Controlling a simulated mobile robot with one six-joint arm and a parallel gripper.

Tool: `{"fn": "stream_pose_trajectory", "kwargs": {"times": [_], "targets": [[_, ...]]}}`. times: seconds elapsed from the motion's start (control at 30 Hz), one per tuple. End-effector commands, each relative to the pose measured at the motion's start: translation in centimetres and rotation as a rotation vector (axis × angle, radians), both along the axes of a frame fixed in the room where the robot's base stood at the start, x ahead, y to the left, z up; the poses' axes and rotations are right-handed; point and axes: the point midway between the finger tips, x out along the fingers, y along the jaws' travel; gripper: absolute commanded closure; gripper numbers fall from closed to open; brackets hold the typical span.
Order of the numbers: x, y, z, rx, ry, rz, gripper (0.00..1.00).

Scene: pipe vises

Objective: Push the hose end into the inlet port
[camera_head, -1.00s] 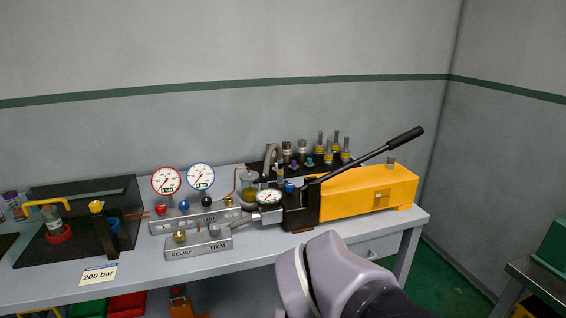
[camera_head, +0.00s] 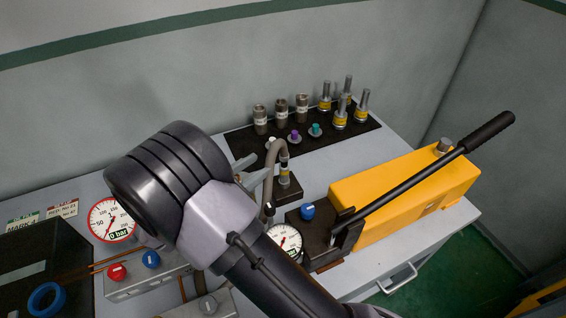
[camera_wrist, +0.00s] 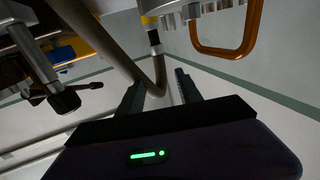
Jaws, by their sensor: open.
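The grey-beige hose (camera_head: 272,165) rises beside the pump and bends over at the top. Its end (camera_head: 284,168), with a dark sleeve and a yellow band, points down at a small dark block (camera_head: 287,190). My gripper (camera_head: 250,172) is open just left of the hose. In the wrist view the hose (camera_wrist: 157,75) runs across the gap between the open fingers of my gripper (camera_wrist: 158,88); I cannot tell whether they touch it. The hose's dark sleeve (camera_wrist: 154,37) shows beyond them. I cannot make out the inlet port; my arm covers part of the bench.
The yellow hand pump (camera_head: 400,190) with its long black lever (camera_head: 425,175) stands at the right. A black mat (camera_head: 245,142) with several metal fittings lies behind the hose. A dial gauge (camera_head: 285,240) and a manifold with knobs (camera_head: 145,278) stand in front and left.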

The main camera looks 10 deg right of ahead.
Motion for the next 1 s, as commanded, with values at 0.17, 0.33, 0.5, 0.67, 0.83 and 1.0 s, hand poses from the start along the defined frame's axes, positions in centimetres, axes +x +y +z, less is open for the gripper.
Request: {"fn": "stream_pose_trajectory", "kwargs": {"times": [0.17, 0.33, 0.5, 0.67, 0.83, 1.0], "targets": [[0.1, -0.3, -3.9, 0.000, 0.002, -0.003, 0.58], [1.3, -2.7, -3.6, 0.001, 0.003, -0.006, 0.58], [3.1, -5.8, -3.6, 0.001, 0.003, -0.005, 0.58], [3.7, -6.7, -3.4, 0.000, 0.004, -0.002, 0.58], [3.7, -6.7, -3.4, 0.000, 0.004, -0.002, 0.64], [3.7, -6.7, -3.4, 0.000, 0.004, -0.003, 0.97]]}}
